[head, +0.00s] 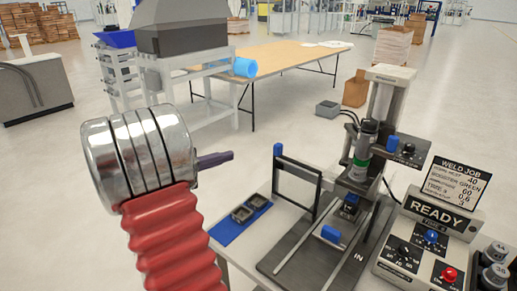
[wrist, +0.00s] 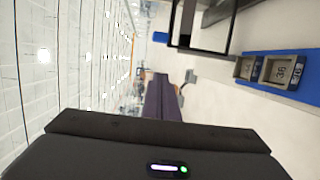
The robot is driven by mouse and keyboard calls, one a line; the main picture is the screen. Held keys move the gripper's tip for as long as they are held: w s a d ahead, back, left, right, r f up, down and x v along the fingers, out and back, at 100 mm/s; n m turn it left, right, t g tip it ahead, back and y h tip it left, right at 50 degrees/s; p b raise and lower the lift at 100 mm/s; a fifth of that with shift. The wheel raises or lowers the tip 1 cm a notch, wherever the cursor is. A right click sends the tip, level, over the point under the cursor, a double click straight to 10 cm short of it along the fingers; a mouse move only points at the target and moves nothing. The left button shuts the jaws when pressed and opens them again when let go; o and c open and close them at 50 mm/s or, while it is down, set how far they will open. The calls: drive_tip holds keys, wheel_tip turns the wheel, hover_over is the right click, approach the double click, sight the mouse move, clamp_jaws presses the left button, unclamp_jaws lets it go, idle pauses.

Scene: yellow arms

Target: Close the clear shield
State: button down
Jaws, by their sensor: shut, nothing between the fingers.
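The clear shield (head: 300,170) is a see-through panel in a dark frame. It stands upright at the left side of the welding station, apart from the weld head (head: 363,150), with a blue knob (head: 278,150) at its far left corner. In the wrist view the shield's dark frame (wrist: 203,50) is at the top, with the blue knob (wrist: 160,37) at its left. My gripper (head: 229,156) is shut and empty, in the air left of the shield and apart from it. Its purple fingers (wrist: 162,80) also show in the wrist view.
A blue tray (head: 226,233) with small metal parts lies left of the station; it also shows in the wrist view (wrist: 310,57). A dark fixture (head: 300,262) with a blue block (head: 331,234) is in front. A control box (head: 425,245) reading READY stands at right.

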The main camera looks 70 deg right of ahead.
drive_tip(key=d, duration=0.3)
drive_tip(key=shift+s+f+g+h, duration=0.1)
drive_tip(key=shift+s+g+h, duration=0.2)
drive_tip(key=shift+h, duration=0.1)
drive_tip(key=s+d, duration=0.6)
drive_tip(key=s, duration=0.3)
drive_tip(key=shift+s, duration=0.35)
drive_tip(key=shift+d, duration=0.1)
